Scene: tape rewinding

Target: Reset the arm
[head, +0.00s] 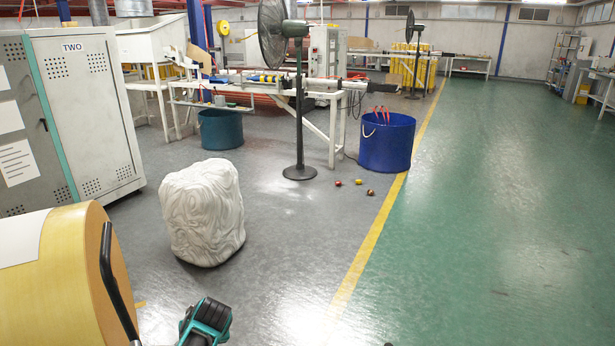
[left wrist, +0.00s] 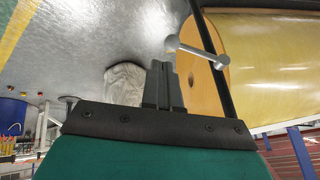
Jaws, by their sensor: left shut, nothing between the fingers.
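My left gripper (left wrist: 162,75) is shut and empty in the left wrist view, its two dark fingers pressed together. In the head view a teal and black part of my left arm (head: 207,320) shows at the bottom edge. A large yellow tape roll (left wrist: 275,55) lies beside the gripper in the wrist view; it also shows at the lower left of the head view (head: 60,300). A grey crank handle (left wrist: 196,50) and a black bar (left wrist: 214,45) stand between the fingers and the roll. My right gripper is not in view.
A white wrapped bundle (head: 203,213) stands on the floor beyond the roll. Grey cabinets (head: 75,110) are at the left, a black pedestal fan (head: 299,120) and a blue bin (head: 387,145) farther back. The green floor (head: 480,230) at the right is clear.

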